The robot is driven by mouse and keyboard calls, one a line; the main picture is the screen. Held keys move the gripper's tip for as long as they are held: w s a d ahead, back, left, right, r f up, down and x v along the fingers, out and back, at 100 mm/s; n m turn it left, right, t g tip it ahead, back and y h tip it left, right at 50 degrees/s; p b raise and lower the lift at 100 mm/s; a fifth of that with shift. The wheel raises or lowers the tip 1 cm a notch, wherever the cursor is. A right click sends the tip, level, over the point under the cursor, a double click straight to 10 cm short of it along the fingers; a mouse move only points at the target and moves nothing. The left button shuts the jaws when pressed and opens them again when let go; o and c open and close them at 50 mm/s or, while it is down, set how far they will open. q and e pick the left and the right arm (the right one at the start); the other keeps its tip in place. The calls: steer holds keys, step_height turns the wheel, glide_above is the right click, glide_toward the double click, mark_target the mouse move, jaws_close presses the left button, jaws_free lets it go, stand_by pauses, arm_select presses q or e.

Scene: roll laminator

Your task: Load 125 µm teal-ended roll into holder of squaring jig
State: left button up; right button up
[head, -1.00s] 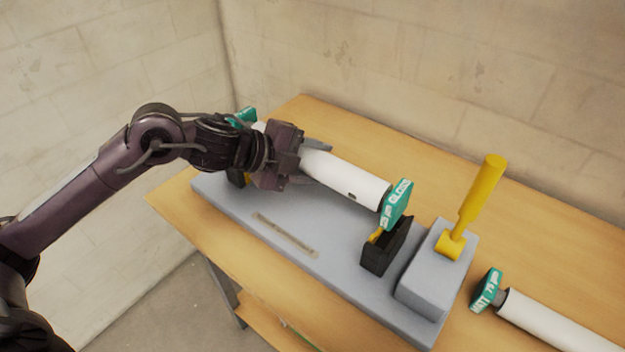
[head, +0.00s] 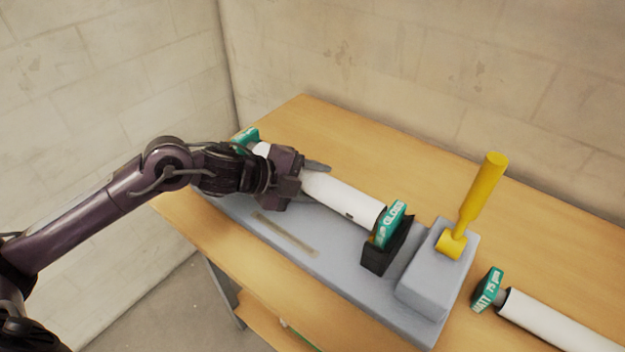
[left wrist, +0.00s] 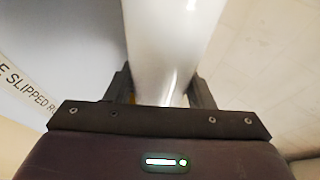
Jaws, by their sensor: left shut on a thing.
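The roll lies along the grey squaring jig (head: 330,258). Its right teal end cap (head: 391,223), lettered "GLOSS", sits at the black holder block (head: 388,252), low against its top; I cannot tell if it is fully seated. The left teal cap (head: 246,137) shows past my wrist; the holder at that end is hidden by my arm. In the left wrist view the white roll (left wrist: 172,50) runs between the fingers. My right gripper is not in view.
A yellow lever (head: 477,200) stands up from the grey block at the jig's right end. Another white roll (head: 555,322) with a teal cap marked "MATT 75 µm" lies on the wooden table (head: 290,125) at the right. The table behind the jig is clear.

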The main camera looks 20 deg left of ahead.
arm_select(q)
steer(key=shift+f, duration=0.2)
steer(key=o, duration=1.4)
steer(key=shift+r, duration=0.1)
